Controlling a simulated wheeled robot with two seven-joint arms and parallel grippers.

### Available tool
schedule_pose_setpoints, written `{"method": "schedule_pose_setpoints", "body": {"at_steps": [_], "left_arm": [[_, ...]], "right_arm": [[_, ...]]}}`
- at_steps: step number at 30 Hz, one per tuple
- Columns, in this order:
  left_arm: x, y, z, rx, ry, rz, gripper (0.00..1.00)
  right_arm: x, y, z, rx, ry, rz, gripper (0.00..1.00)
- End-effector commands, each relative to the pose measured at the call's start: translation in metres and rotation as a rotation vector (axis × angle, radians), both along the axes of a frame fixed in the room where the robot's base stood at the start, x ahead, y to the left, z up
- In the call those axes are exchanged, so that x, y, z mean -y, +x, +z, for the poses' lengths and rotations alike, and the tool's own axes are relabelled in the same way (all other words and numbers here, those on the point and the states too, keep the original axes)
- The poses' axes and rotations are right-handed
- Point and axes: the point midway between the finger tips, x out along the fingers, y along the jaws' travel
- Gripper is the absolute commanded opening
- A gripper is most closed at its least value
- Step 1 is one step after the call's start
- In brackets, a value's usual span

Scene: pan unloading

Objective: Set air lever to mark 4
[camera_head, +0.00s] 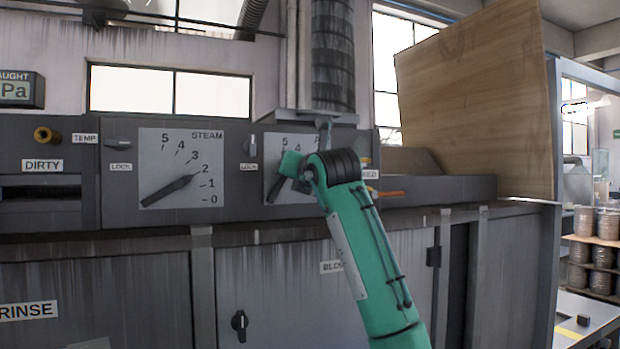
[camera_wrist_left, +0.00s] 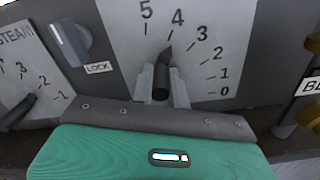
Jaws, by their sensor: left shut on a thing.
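The air dial is a pale plate (camera_wrist_left: 225,62) numbered 0 to 5 in the left wrist view. Its dark lever (camera_wrist_left: 167,52) points up and slightly right, at or very near mark 4. My left gripper (camera_wrist_left: 163,90) is shut on the lever, with a pale finger on each side of its dark knob. The lever's pivot is hidden. In the head view the air dial (camera_head: 276,146) is partly covered by my green left arm, and the fingertips cannot be made out. My right gripper is in neither view.
The steam dial (camera_head: 155,160) is to the left, its pointer near 2. A LOCK knob (camera_wrist_left: 70,42) sits between the dials. A brass fitting (camera_wrist_left: 310,118) is right of the air dial. A wooden board (camera_head: 480,95) stands at the right.

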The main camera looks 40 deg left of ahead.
Motion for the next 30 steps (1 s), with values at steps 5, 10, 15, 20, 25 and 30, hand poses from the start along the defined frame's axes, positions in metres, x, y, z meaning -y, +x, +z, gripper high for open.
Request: {"method": "schedule_pose_setpoints", "body": {"at_steps": [5, 10, 15, 20, 25, 30], "left_arm": [[0.0, -0.004, 0.001, 0.012, -0.004, -0.003, 0.0], [0.0, -0.004, 0.001, 0.012, -0.003, -0.003, 0.0], [0.0, -0.004, 0.001, 0.012, -0.003, -0.002, 0.3], [-0.001, -0.004, 0.001, 0.011, -0.003, -0.002, 0.38], [0.0, -0.004, 0.001, 0.011, -0.003, -0.002, 0.38], [0.014, -0.009, -0.001, 0.012, -0.002, -0.003, 0.38]], "right_arm": [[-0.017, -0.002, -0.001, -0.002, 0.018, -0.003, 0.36], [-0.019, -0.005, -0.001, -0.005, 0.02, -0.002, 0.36], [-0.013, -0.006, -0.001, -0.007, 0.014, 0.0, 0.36], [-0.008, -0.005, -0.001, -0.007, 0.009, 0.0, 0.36], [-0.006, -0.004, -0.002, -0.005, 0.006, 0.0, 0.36], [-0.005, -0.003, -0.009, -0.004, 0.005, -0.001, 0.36]]}}
